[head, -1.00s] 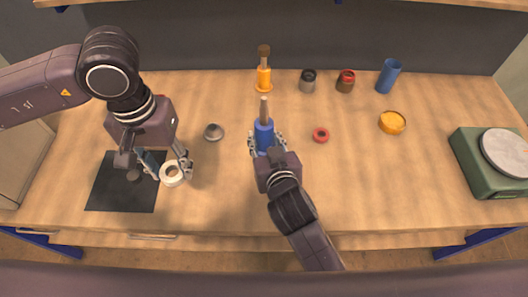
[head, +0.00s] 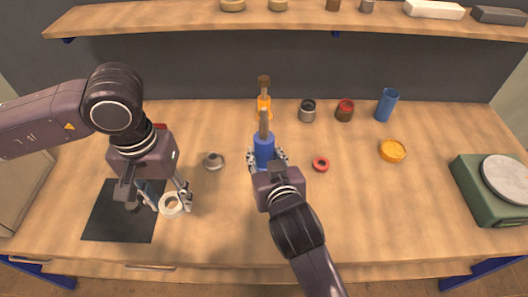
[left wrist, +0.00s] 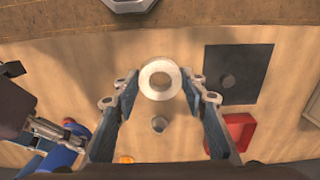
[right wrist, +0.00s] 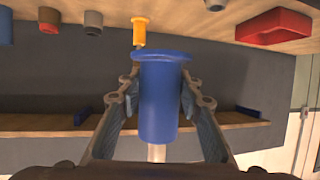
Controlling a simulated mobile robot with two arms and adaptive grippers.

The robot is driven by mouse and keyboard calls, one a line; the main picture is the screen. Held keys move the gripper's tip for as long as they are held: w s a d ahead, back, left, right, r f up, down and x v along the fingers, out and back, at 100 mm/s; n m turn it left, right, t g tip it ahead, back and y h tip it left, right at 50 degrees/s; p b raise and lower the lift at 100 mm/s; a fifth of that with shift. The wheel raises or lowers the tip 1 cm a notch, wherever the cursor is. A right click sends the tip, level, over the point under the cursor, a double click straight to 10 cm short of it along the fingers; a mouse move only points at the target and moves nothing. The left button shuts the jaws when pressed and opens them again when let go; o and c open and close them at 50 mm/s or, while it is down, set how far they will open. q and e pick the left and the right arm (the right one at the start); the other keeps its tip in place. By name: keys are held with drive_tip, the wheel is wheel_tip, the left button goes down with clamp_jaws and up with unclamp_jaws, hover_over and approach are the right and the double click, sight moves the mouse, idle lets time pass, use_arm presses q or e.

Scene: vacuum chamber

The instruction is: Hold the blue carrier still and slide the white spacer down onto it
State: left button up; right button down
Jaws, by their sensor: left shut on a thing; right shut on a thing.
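The blue carrier (head: 263,150) is upright in the middle of the head view, with a tan rod (head: 264,123) rising from its top. My right gripper (head: 265,159) is shut on it. In the right wrist view the carrier (right wrist: 160,100) sits between the fingers, its wide flange at the top of the picture. The white spacer (head: 172,205) is a thick ring, left of the carrier and apart from it. My left gripper (head: 169,203) is shut on the spacer, near the dark mat's right edge. In the left wrist view the spacer (left wrist: 160,80) shows its open hole between the fingertips.
An orange carrier (head: 264,105) stands behind the blue one. A grey cone-like part (head: 213,161) lies between my grippers. A red ring (head: 321,164), an orange dish (head: 392,151), a blue cup (head: 387,105) and a green scale (head: 495,190) are to the right. A shelf (head: 300,28) spans the back.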

drive_tip(key=shift+f+b, duration=5.3)
drive_tip(key=shift+f, duration=3.75)
drive_tip(key=shift+f, duration=0.2)
drive_tip(key=shift+f, duration=0.3)
drive_tip(key=c, duration=1.4)
unclamp_jaws()
drive_tip(key=shift+s, duration=0.1)
